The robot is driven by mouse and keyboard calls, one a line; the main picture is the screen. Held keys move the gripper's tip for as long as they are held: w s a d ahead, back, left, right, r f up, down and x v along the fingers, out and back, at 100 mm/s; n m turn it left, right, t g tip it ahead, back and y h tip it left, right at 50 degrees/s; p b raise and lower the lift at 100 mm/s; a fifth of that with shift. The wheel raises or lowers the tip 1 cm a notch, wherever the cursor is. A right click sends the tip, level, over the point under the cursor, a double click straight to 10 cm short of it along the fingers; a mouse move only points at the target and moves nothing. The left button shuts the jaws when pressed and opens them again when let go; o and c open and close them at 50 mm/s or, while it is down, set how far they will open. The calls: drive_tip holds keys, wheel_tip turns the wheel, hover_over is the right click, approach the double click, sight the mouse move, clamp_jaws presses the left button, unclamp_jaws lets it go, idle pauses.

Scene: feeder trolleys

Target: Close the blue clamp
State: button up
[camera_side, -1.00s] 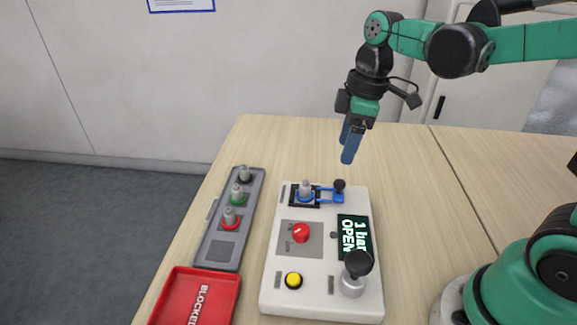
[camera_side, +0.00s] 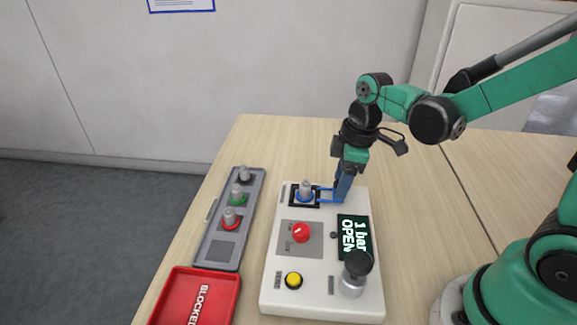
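The blue clamp (camera_side: 326,195) sits at the far end of the white control box (camera_side: 272,270). Its blue frame reaches right from a grey nozzle with a blue ring (camera_side: 305,192) in a black square recess. The clamp's black knob, at its right end, is hidden behind my gripper. My gripper (camera_side: 342,190) points down with its blue fingers at the right end of the clamp. Whether the fingers are apart or shut on the knob cannot be made out. The display (camera_side: 355,237) on the box reads "1 bar OPEN".
The box also carries a red knob (camera_side: 301,233), a yellow button (camera_side: 293,281) and a black-topped lever (camera_side: 357,265). A grey tray (camera_side: 217,262) with black, green and red-ringed nozzles lies left. A red "BLOCKED" bin (camera_side: 176,275) is at front left. The table behind the box is clear.

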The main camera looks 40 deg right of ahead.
clamp_jaws()
drive_tip(key=shift+w, duration=0.1)
drive_tip(key=shift+w+a, duration=1.1)
drive_tip(key=shift+a, duration=0.05)
drive_tip(key=shift+o, duration=1.3)
unclamp_jaws()
drive_tip(key=shift+s+d+r, duration=0.25)
drive_tip(key=shift+r, duration=0.9)
drive_tip(key=shift+s+d+r, duration=0.2)
drive_tip(key=shift+r, duration=1)
drive_tip(key=shift+s+d+r, duration=0.25)
drive_tip(key=shift+r, duration=0.9)
